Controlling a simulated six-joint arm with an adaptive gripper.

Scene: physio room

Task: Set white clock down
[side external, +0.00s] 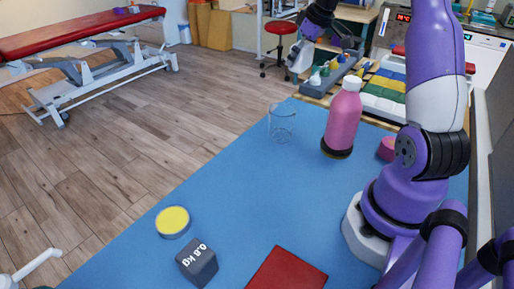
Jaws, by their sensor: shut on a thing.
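The dark fingers and the arm hide part of the grip. The thing appears to be near the far table edge, but I cannot tell whether it touches anything below.
A grey rack with small coloured bottles (326,75) stands close to my gripper.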

